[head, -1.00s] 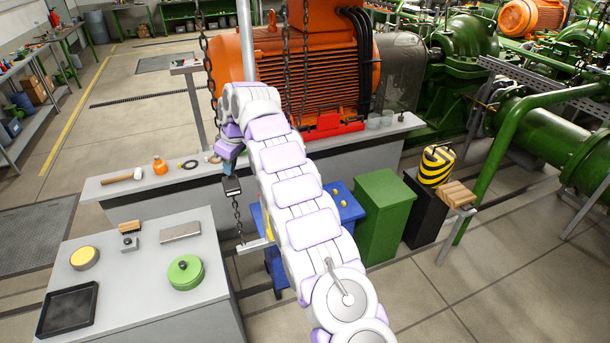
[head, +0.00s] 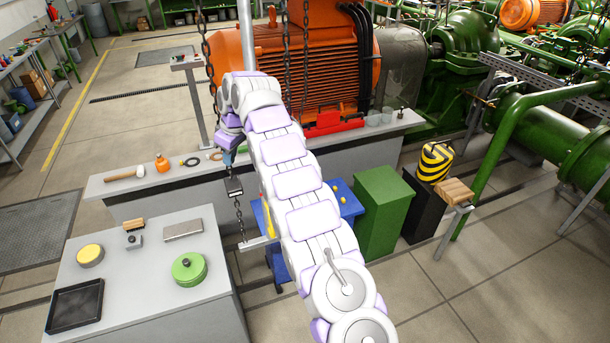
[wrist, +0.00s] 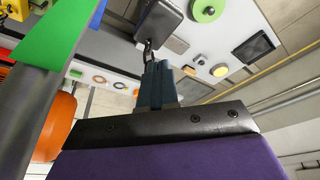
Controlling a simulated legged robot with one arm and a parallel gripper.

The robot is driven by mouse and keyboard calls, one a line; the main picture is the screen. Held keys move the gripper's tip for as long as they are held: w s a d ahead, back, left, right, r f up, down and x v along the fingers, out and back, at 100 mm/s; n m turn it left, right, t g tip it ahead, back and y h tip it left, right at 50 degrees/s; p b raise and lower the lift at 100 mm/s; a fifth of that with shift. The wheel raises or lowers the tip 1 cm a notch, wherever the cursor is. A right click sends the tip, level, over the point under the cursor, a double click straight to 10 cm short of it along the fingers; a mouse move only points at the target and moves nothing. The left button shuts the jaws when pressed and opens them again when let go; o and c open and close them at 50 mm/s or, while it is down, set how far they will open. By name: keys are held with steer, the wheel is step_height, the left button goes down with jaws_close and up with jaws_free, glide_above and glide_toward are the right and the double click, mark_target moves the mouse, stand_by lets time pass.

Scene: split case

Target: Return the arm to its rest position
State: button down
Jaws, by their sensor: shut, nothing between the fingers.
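My white and purple arm (head: 300,185) reaches up and away from me across the middle of the head view, bent at its far end. My gripper (head: 228,158) hangs below that bend. In the wrist view its blue-grey fingers (wrist: 157,85) are together, with nothing seen between them.
An orange motor (head: 310,65) stands behind the arm, with hanging chains (head: 207,60) close by. A grey bench (head: 165,185) and a grey table (head: 140,265) with a green disc (head: 189,269) lie left. A green cabinet (head: 382,212) stands right. Open floor (head: 500,265) shows at front right.

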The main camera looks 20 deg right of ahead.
steer(key=shift+s, duration=0.1)
steer(key=s+d+r+m+g+h+b, duration=0.1)
steer(key=s+d+m+b, duration=0.2)
steer(key=s, duration=1)
steer(key=s+d+r+m+g+h+b, duration=0.1)
steer(key=s+d+m+b, duration=0.25)
steer(key=s, duration=0.95)
steer(key=s+d+f+m+g+b, duration=0.1)
steer(key=s+f, duration=0.6)
steer(key=s, duration=0.9)
steer(key=s+d+f+m+g+b, duration=0.1)
steer(key=s+f+b, duration=0.3)
steer(key=s, duration=1.2)
step_height(320, 180, down, 3)
steer(key=shift+s+d+r+m+b, duration=0.1)
steer(key=shift+s+d+m+b, duration=0.05)
steer(key=shift+s+m+b, duration=0.25)
